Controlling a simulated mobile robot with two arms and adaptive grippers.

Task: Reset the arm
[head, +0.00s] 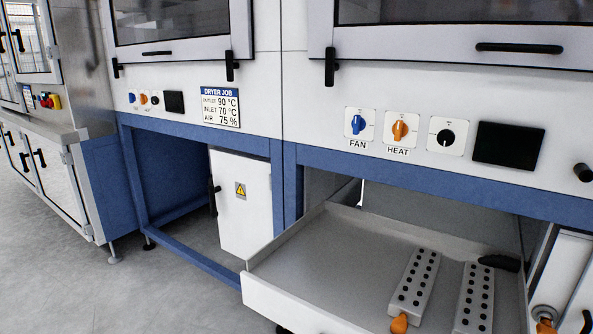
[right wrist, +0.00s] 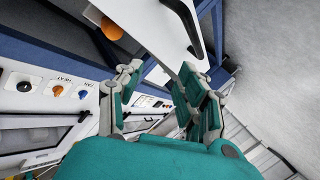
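My right gripper (right wrist: 160,82) shows in the right wrist view, with teal and grey jointed fingers. Its two fingers are spread apart and nothing is held between them. It hangs in free space in front of the dryer cabinet, which looks upside down in this view. In the head view neither arm nor gripper shows. My left gripper is in no view.
A pulled-out grey tray (head: 335,245) juts out at lower right, holding two perforated grey bars with orange ends. A control panel has a blue FAN knob (head: 358,124) and an orange HEAT knob (head: 400,130). An open bay and clear floor (head: 60,265) lie left.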

